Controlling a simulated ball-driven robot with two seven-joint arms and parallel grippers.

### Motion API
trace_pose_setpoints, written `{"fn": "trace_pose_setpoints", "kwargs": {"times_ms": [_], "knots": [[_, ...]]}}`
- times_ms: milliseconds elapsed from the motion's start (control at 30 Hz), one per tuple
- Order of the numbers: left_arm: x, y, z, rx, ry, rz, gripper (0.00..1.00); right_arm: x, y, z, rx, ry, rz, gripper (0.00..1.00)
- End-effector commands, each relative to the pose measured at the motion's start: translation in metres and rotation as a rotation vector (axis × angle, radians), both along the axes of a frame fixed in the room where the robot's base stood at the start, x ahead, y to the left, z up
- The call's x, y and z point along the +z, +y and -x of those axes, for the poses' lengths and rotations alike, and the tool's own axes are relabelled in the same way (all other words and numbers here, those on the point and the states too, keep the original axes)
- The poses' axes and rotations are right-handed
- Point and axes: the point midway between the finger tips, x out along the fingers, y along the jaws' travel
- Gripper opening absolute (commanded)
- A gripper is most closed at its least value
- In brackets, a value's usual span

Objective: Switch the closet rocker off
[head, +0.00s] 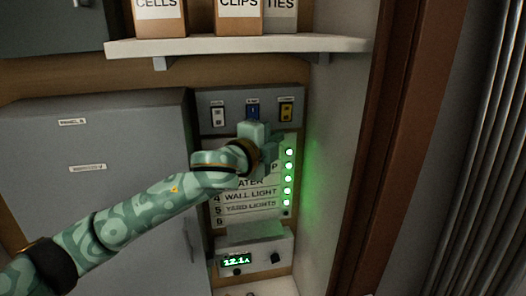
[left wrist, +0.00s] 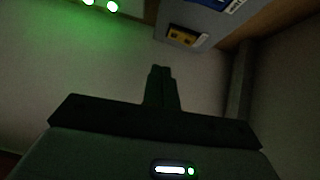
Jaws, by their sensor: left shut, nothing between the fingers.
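A grey switch strip (head: 243,98) carries three rockers: a white one (head: 218,116), a blue one (head: 252,110) and a yellow one (head: 286,111). The small labels above them are too blurred to tell which is the closet rocker. My left gripper (head: 262,132) is shut and empty just below the blue rocker, partly in front of the strip's lower edge. In the left wrist view its closed fingertips (left wrist: 161,72) point towards the panel, with the yellow rocker (left wrist: 184,37) beyond them, apart from them. The blue rocker (left wrist: 221,3) shows at the top edge. My right gripper is not in view.
Below the strip is a list panel (head: 250,208) with a column of lit green lamps (head: 288,177). A meter box (head: 258,256) under it reads 12.1A. A grey cabinet (head: 90,145) stands left, a white wall right. A shelf (head: 240,45) with boxes is above.

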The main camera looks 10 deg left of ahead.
Motion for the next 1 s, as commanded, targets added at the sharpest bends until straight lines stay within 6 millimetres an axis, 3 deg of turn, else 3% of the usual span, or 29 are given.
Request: {"fn": "trace_pose_setpoints", "kwargs": {"times_ms": [133,300,467,767,867,1000], "knots": [[-0.004,0.011,0.023,-0.003,-0.001,-0.001,0.00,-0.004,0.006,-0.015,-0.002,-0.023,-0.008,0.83],[-0.005,0.021,0.041,-0.002,0.000,0.000,0.00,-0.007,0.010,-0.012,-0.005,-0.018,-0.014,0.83],[-0.004,0.023,0.047,-0.001,0.000,-0.001,0.00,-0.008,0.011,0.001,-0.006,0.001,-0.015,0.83],[-0.005,0.023,0.047,-0.001,0.002,0.001,0.00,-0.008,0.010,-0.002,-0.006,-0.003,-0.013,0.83],[-0.018,0.022,0.052,0.005,0.029,0.024,0.00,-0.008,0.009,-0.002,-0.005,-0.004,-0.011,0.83],[-0.066,0.026,0.073,0.057,0.138,0.125,0.00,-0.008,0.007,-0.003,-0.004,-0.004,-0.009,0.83]]}}
